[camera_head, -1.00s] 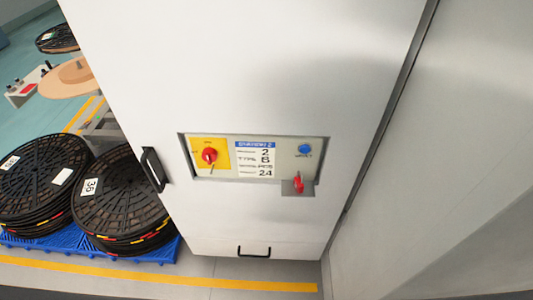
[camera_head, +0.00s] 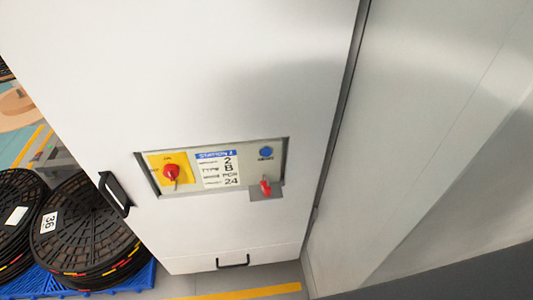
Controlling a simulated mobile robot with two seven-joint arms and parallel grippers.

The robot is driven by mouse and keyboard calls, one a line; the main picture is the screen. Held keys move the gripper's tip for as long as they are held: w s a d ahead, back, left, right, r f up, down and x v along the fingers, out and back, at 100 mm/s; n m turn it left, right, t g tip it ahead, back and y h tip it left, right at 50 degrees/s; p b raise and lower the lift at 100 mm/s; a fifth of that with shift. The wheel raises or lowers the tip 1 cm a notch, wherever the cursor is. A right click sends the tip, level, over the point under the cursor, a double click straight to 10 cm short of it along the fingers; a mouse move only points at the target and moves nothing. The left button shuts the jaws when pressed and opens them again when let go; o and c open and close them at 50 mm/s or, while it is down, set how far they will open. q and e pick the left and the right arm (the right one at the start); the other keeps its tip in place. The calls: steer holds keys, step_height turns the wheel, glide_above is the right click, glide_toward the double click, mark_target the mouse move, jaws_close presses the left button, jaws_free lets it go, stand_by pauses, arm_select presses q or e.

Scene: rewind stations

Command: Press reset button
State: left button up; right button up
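The blue reset button (camera_head: 266,152) sits at the upper right of a recessed control panel (camera_head: 238,188) on a white cabinet. A small label lies just below the button. To its left is a red rotary switch (camera_head: 171,172) on a yellow plate, and a white station card (camera_head: 217,170) with a blue header reading "STATION 2". A red key-like handle (camera_head: 265,187) is below the button on a grey plate. Neither of my grippers is in view, and nothing touches the button.
The white cabinet (camera_head: 190,80) has a black side handle (camera_head: 115,193) and a lower handle (camera_head: 233,262). Stacked black reels (camera_head: 85,230) stand on a blue pallet (camera_head: 130,283) at the left. A grey wall panel (camera_head: 420,130) rises at the right. A yellow floor line (camera_head: 245,293) runs in front.

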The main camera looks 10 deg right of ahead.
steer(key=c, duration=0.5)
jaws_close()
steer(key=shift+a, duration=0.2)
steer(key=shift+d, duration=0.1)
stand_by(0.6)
